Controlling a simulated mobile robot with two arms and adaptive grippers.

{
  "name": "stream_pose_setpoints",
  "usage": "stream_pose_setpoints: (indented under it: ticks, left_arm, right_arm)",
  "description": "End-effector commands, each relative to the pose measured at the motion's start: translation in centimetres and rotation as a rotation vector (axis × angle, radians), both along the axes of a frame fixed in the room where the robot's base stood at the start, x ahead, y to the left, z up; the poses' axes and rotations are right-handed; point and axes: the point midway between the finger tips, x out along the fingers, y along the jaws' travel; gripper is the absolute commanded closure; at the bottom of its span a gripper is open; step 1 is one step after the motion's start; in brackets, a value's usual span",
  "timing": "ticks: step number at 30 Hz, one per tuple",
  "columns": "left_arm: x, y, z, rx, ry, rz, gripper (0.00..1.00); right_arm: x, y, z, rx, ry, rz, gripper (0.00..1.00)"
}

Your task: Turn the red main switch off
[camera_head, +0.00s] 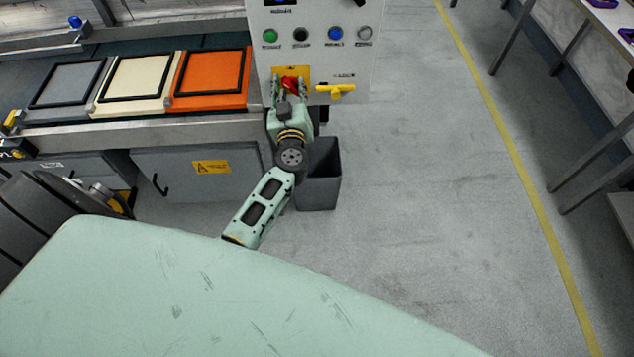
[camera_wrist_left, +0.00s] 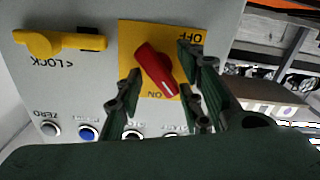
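The red main switch (camera_head: 290,84) is a rotary knob on a yellow plate (camera_head: 304,72) on the white control panel. In the left wrist view, seen upside down, the red knob (camera_wrist_left: 157,70) lies tilted. Its white-marked end points down and right, near the ON label (camera_wrist_left: 155,95); the OFF label (camera_wrist_left: 190,37) is at the upper right. My left gripper (camera_head: 288,80) is open at the plate. In the wrist view its fingers (camera_wrist_left: 159,62) stand on either side of the knob, with gaps showing. Contact cannot be told. My right gripper is not in view.
A yellow lock handle (camera_head: 336,89) sits beside the plate. Several round buttons, including a blue one (camera_head: 335,33), are above it. A grey bin (camera_head: 319,185) stands below. Framed coloured panels (camera_head: 208,75) lie on the bench at left.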

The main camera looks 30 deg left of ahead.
Motion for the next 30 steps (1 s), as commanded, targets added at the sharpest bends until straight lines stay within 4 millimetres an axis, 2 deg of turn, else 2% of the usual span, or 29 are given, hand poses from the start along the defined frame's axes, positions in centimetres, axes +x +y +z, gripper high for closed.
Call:
stream_pose_setpoints:
  ticks: [7,10,19,30]
  left_arm:
    - [0.1,-0.3,-0.3,0.205,0.125,-0.005,0.67]
    - [-1.8,-1.5,-0.1,0.202,0.130,-0.004,0.67]
    - [-7.0,-4.6,-0.1,0.201,0.128,-0.001,0.67]
    - [-6.6,-7.6,-7.4,0.243,0.186,-0.150,0.67]
  right_arm:
    - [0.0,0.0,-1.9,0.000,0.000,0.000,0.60]
    - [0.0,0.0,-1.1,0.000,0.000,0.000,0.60]
    - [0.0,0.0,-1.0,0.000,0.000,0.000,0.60]
    - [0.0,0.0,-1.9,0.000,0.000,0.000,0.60]
